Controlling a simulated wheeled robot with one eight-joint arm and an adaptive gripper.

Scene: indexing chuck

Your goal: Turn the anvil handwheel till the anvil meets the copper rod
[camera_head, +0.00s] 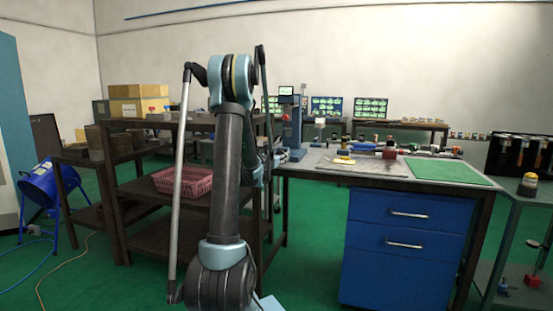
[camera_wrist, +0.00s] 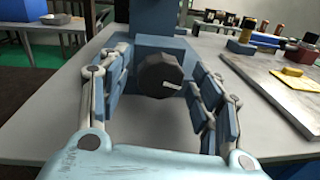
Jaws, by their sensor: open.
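A dark, faceted round knob (camera_wrist: 158,76) with a white mark faces me on a blue machine body (camera_wrist: 152,48) in the wrist view; it looks like the anvil handwheel. My gripper (camera_wrist: 157,88) is open, with one finger on each side of the knob. Gaps show between the fingers and the knob, and the jaws hold nothing. In the head view the blue machine (camera_head: 291,122) stands at the bench's left end, and my arm hides the gripper and knob. I cannot make out the anvil or the copper rod's contact with it.
The grey bench top (camera_wrist: 95,125) is clear around the knob. A grey plate (camera_wrist: 290,92) with a yellow piece (camera_wrist: 294,78) lies to the right. Several small fittings stand behind it. In the head view a green mat (camera_head: 447,172) lies on the bench, and shelves with a pink basket (camera_head: 183,181) stand left.

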